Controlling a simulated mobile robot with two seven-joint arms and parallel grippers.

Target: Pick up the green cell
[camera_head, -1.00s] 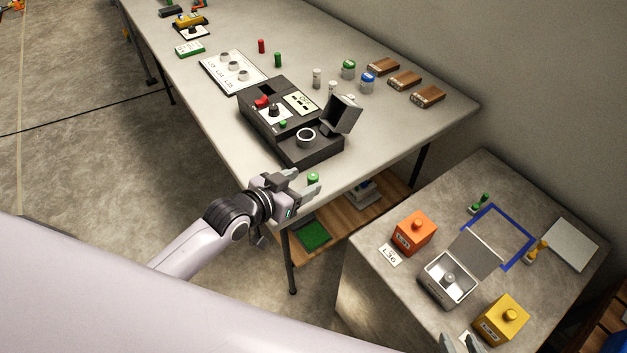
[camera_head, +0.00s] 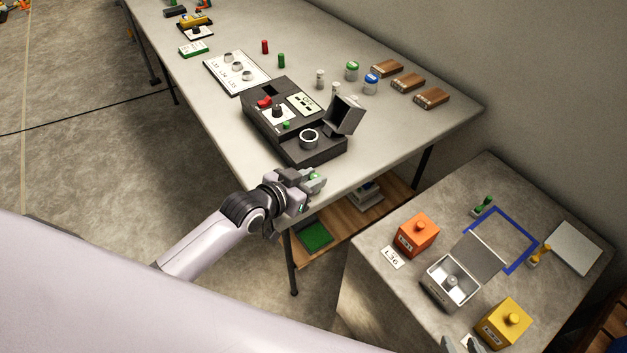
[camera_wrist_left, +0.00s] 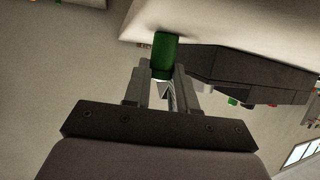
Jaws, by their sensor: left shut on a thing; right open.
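A green cell (camera_head: 314,177) is at the near edge of the long table, just in front of the dark device. My left gripper (camera_head: 311,183) is shut on it, and its fingers cover most of the cell in the head view. In the left wrist view the green cell (camera_wrist_left: 163,55) stands out between the fingertips of my left gripper (camera_wrist_left: 160,75). Whether the cell still touches the table is hard to tell. A second green cell (camera_head: 281,61) stands farther back on the table. My right gripper (camera_head: 459,345) shows only its fingertips at the bottom edge, open.
The dark device (camera_head: 290,125) with a raised lid stands just behind my left gripper. A white labelled board (camera_head: 236,73), a red cell (camera_head: 265,47), jars and brown blocks stand farther back. The side table (camera_head: 400,275) holds orange and yellow boxes and an open metal box.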

